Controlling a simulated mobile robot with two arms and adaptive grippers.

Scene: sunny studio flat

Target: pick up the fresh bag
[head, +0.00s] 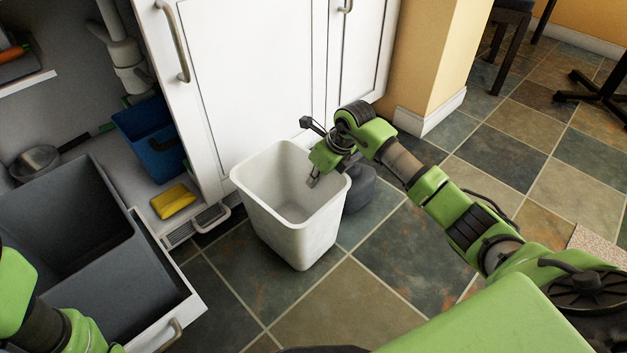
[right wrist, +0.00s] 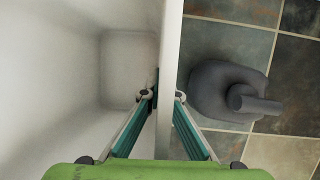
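I cannot pick out a fresh bag with certainty. A dark grey, rounded lump with a narrow neck, perhaps a tied bag (right wrist: 228,90), lies on the floor behind the bin; in the head view it is partly hidden (head: 359,190). The white bin (head: 303,237) stands upright and looks empty. My right gripper (right wrist: 163,96) straddles the bin's wall, one finger inside and one outside, both tips close against it. In the head view it is at the bin's right rim (head: 313,181). My left gripper is out of view; only parts of that arm show at lower left.
A pulled-out drawer with grey tubs (head: 75,240) stands at left. A blue container (head: 150,138) and a yellow item (head: 173,201) are in the cabinet beside it. White cabinet doors (head: 252,75) rise behind the bin. Tiled floor (head: 345,305) is clear in front and at right.

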